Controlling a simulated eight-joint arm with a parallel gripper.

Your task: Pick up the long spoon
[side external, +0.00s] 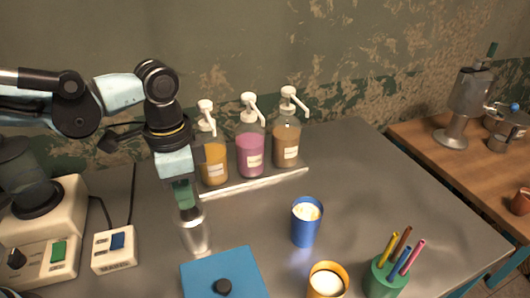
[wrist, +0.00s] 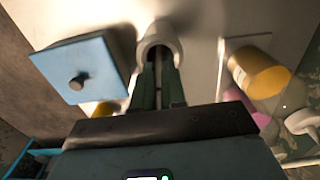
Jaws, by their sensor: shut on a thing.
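My gripper (side external: 184,196), with green fingers, points down over a tall, shiny, pale cylinder (side external: 195,235) standing on the grey counter. In the wrist view the fingers (wrist: 158,72) are close together at the mouth of this cylinder (wrist: 161,35). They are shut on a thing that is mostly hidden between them. I cannot clearly make out the long spoon in either view. I cannot tell whether the fingertips touch the cylinder's rim.
A blue cup (side external: 306,228), a yellow cup (side external: 327,282) and a green holder (side external: 386,280) with coloured sticks stand to the right.

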